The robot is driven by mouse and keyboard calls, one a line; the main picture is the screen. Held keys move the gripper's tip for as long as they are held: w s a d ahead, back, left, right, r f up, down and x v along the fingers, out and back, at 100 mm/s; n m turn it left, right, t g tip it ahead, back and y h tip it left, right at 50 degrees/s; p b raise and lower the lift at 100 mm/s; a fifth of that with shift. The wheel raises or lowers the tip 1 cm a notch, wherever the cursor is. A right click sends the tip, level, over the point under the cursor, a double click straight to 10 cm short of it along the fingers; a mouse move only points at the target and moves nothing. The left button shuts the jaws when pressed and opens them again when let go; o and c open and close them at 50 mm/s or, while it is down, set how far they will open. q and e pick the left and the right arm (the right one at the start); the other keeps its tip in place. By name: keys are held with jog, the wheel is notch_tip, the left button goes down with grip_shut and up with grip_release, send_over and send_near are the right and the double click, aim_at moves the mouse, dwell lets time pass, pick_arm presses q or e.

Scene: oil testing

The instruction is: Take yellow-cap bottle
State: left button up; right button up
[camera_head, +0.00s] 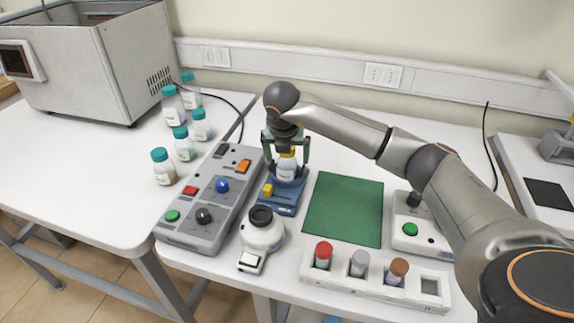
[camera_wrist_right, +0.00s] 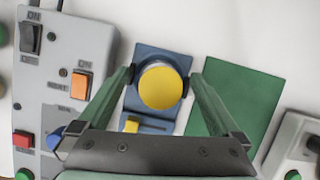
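The yellow-cap bottle (camera_head: 286,170) stands upright on a small blue device (camera_head: 283,197). It has a clear body with a white label. My right gripper (camera_head: 286,160) comes down from above, with one green finger on each side of the bottle. The fingers look spread wider than the bottle, with gaps at its sides in the head view. In the right wrist view the round yellow cap (camera_wrist_right: 160,87) lies between the two fingertips (camera_wrist_right: 161,78). Whether a pad touches the cap is hard to tell there. My left gripper is not in view.
A grey control box (camera_head: 213,200) stands close left of the blue device. A white round instrument (camera_head: 261,235) stands in front. A green mat (camera_head: 344,208) lies right. A white rack (camera_head: 375,278) holds capped vials. Several teal-capped bottles (camera_head: 164,168) stand on the left table.

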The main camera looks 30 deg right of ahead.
jog(key=c, duration=1.5)
jog(key=shift+r, duration=0.1)
grip_shut()
